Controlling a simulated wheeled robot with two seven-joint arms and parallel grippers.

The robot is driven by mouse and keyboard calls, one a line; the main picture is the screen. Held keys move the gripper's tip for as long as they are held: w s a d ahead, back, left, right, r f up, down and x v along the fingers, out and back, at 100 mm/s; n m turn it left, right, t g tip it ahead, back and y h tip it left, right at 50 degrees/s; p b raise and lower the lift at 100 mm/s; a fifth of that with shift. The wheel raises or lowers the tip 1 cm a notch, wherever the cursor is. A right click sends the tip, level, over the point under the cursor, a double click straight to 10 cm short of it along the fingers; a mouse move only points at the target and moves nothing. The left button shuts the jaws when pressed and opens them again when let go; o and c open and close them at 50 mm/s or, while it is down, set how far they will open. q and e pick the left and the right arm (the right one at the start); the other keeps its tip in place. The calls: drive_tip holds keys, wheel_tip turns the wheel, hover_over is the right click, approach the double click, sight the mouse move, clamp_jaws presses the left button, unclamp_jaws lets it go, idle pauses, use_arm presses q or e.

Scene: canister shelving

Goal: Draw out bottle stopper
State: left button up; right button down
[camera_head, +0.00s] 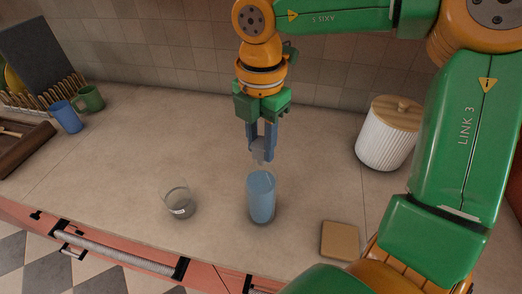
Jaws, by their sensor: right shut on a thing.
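A blue bottle (261,198) stands upright on the counter, near the middle of the view. My right gripper (262,152) points straight down just above it. Its fingers are shut on a small pale grey stopper (259,156) above the bottle's top. My left gripper is not in view.
A clear glass (177,199) stands left of the bottle. A square tan coaster (340,241) and a white ribbed canister with a wooden lid (385,138) are to the right. Blue (66,117) and green (91,98) mugs stand far left. The counter (150,130) between is clear.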

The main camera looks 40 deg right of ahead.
sight(261, 142)
drive_tip(key=shift+w+r+p, duration=0.15)
drive_tip(key=shift+r+p, duration=0.65)
drive_tip(key=shift+r, duration=0.05)
drive_tip(key=shift+r+p, duration=1.25)
drive_tip(key=shift+r, duration=0.6)
